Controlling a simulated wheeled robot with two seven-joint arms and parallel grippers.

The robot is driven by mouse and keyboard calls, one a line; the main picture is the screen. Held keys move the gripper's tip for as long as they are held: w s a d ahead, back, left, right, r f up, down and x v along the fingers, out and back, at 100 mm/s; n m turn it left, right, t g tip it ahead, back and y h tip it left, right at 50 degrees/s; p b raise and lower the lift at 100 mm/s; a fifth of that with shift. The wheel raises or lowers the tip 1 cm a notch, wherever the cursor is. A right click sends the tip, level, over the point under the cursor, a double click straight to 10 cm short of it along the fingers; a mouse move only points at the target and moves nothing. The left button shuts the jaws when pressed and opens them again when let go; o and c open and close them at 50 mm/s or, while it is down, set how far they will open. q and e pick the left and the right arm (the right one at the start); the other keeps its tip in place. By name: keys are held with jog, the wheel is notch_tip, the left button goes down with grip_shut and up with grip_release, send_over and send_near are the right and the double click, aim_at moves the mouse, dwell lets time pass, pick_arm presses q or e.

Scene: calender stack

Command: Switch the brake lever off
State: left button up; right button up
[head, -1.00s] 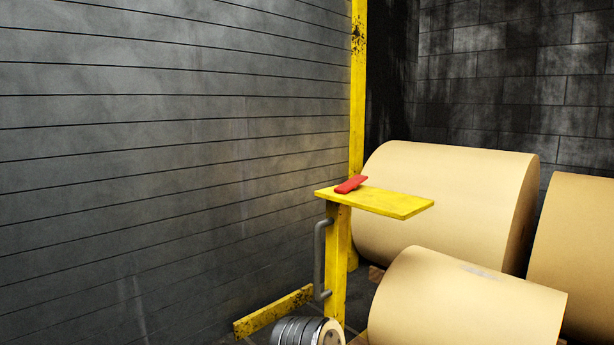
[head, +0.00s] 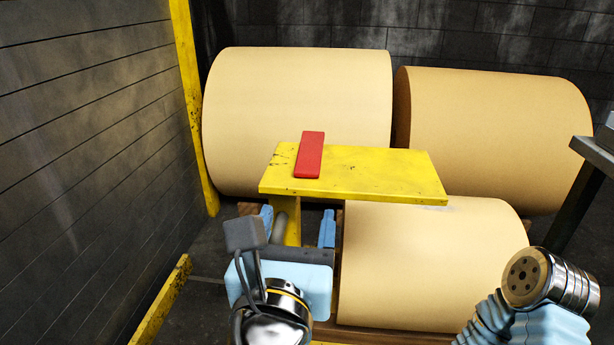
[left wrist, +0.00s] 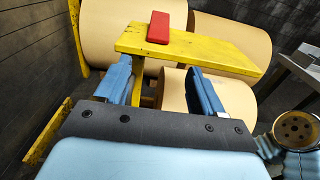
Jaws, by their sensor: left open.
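A red bar (head: 309,155), which looks like the brake lever, lies on the left part of a yellow plate (head: 390,172) on a yellow post. It also shows in the left wrist view (left wrist: 158,27), near the plate's far left edge. My left gripper (head: 297,226) is open and empty, in front of the plate and apart from the red bar. Its two blue fingers (left wrist: 160,75) point toward the post, which shows between them. A grey handle (head: 280,228) on the post is partly hidden by my gripper. My right gripper is out of view; only part of my right arm shows.
A smaller roll (head: 430,260) lies below the plate. A grey slatted wall (head: 80,170) and yellow floor rail (head: 160,305) bound the left side. A dark-legged table (head: 598,155) stands at right.

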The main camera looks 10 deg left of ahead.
aim_at(309, 155)
pick_arm(q)
jog(key=w, duration=0.9)
jog(key=w+p, duration=0.1)
jog(key=w, duration=0.3)
jog(key=shift+w+a+r, duration=0.15)
jog(key=shift+w+r, duration=0.15)
jog(key=shift+r, duration=0.05)
jog(key=c, duration=1)
jog(key=shift+o, duration=0.2)
jog(key=shift+r+g+p, duration=0.4)
jog(key=shift+g+p, duration=0.15)
jog(key=shift+g, duration=0.05)
jog(key=shift+w+r+g, duration=0.2)
jog(key=shift+r+g, duration=0.1)
jog(key=shift+g, duration=0.75)
jog(key=shift+w+r+g, duration=0.15)
jog(key=shift+r+g, duration=0.15)
jog(key=shift+g, duration=0.75)
jog(key=o, duration=1)
jog(key=shift+c, duration=0.2)
